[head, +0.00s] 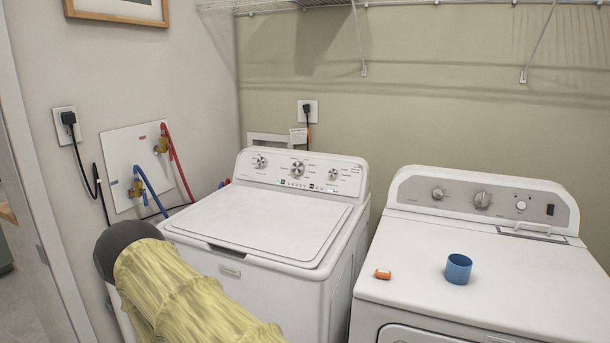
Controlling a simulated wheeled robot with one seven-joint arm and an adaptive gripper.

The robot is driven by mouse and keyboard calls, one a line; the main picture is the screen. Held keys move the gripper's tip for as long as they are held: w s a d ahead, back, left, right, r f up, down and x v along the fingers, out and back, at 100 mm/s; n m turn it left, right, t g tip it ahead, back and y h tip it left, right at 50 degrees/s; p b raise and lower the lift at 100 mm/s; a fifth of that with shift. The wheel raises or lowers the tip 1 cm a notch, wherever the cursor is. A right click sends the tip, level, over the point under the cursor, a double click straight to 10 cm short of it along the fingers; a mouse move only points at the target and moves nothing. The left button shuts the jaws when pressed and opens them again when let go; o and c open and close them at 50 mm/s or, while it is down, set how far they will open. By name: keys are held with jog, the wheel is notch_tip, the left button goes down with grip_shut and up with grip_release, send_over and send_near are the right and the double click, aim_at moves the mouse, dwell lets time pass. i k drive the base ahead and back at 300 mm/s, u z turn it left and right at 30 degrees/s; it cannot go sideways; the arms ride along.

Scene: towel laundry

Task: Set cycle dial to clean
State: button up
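A white washer (258,225) stands in the middle, its lid shut. Its raised rear panel carries a large central dial (297,169) with a silver face, a smaller left knob (260,161) and a smaller right knob (332,174). The white dryer (480,264) at the right has a grey panel with a large dial (482,199), a small left knob (437,193) and a small right knob (521,205). Labels and dial settings are too small to read, so I cannot tell which dial has a clean setting. My gripper is not in view.
A blue cup (458,269) and a small orange item (383,274) sit on the dryer top. My yellow-sleeved arm covers the washer's lower left front. Wall pipes and hoses (150,184) are at the left. A wire shelf (440,3) hangs above. The washer lid is clear.

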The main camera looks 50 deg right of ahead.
aim_at(299, 168)
jog(key=k, duration=0.45)
jog(key=z, duration=0.95)
jog(key=i, duration=0.5)
jog(key=u, duration=0.05)
